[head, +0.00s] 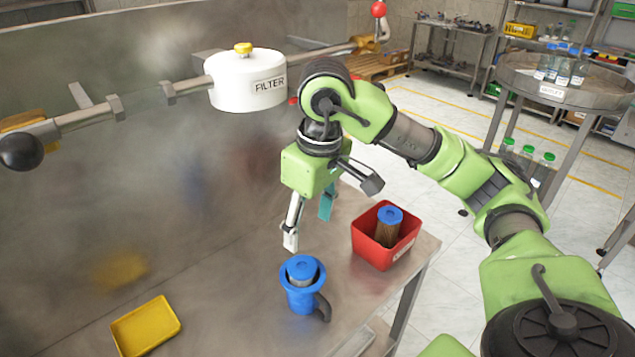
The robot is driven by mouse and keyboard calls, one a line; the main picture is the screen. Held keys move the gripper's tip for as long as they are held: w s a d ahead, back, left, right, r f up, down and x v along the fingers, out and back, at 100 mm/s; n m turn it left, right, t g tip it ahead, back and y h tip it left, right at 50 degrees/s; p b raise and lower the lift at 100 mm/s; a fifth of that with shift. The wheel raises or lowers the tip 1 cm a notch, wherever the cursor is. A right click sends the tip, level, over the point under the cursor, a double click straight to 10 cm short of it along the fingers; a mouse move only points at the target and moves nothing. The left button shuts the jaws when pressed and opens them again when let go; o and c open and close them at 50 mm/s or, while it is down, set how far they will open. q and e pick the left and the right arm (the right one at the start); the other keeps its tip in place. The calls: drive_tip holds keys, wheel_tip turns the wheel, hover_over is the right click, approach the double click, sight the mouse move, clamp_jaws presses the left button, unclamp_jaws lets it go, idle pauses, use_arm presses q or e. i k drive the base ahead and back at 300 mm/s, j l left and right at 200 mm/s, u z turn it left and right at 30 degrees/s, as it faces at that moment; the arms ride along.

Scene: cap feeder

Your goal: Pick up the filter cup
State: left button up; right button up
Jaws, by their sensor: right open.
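The filter cup (301,297) is a blue cup with a dark handle on its right side. It stands upright on the metal table, with a blue-topped piece (302,268) inside it. My right gripper (308,226) points down above and a little behind the cup. Its two fingers are spread apart with nothing between them, and they appear clear of the cup. My left gripper does not show in the head view.
A red bin (373,257) holding a blue-capped brown filter stands right of the cup, near the table (235,290) edge. A yellow tray (146,327) lies at front left. A white filter housing (245,85) hangs on a pipe at the back.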

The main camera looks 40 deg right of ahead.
sight(304, 300)
drive_tip(key=z, duration=1.25)
